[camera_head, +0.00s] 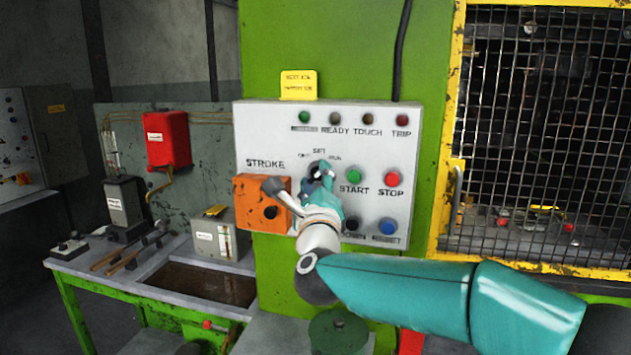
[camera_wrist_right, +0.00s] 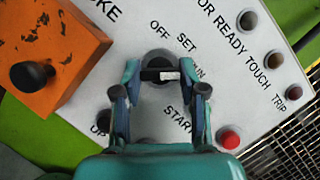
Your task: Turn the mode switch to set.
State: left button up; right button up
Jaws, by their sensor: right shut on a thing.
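The mode switch (camera_wrist_right: 157,75) is a dark knob with a bar-shaped handle and a white mark, set in the pale control panel (camera_head: 260,125). The words OFF, SET and RUN are printed around it; RUN is partly covered by a finger. My right gripper (camera_head: 320,179) is at the switch, and in the right wrist view its fingers (camera_wrist_right: 160,77) are shut on the handle from both sides. The white mark is at the right part of the handle in that view. I cannot tell which word the switch points to. My left gripper is not in view.
An orange STROKE box (camera_head: 253,200) with a black knob sticks out left of the switch. The green START button (camera_head: 354,176) and red STOP button (camera_head: 393,179) are close on the right. A yellow-framed mesh guard (camera_head: 452,130) stands further right.

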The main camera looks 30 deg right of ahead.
jog(key=shift+f+n, duration=0.1)
jog(key=shift+n, duration=0.2)
jog(key=shift+n+y, duration=0.4)
jog(key=shift+n, duration=0.3)
jog(key=shift+n+y+p, duration=0.4)
jog(key=shift+n+y, duration=0.1)
jog(key=shift+n, duration=0.4)
jog(key=n+g+y+p, duration=0.1)
jog(key=n+p, duration=0.2)
jog(key=n, duration=0.1)
jog(key=shift+r, duration=0.2)
jog(key=shift+f+n+g+p, duration=0.15)
jog(key=shift+n+g+p, duration=0.15)
jog(key=shift+n+p, duration=0.5)
jog(key=shift+f+y, duration=0.1)
jog(key=shift+y, duration=0.2)
jog(key=o, duration=1.1)
jog(key=shift+o, duration=0.2)
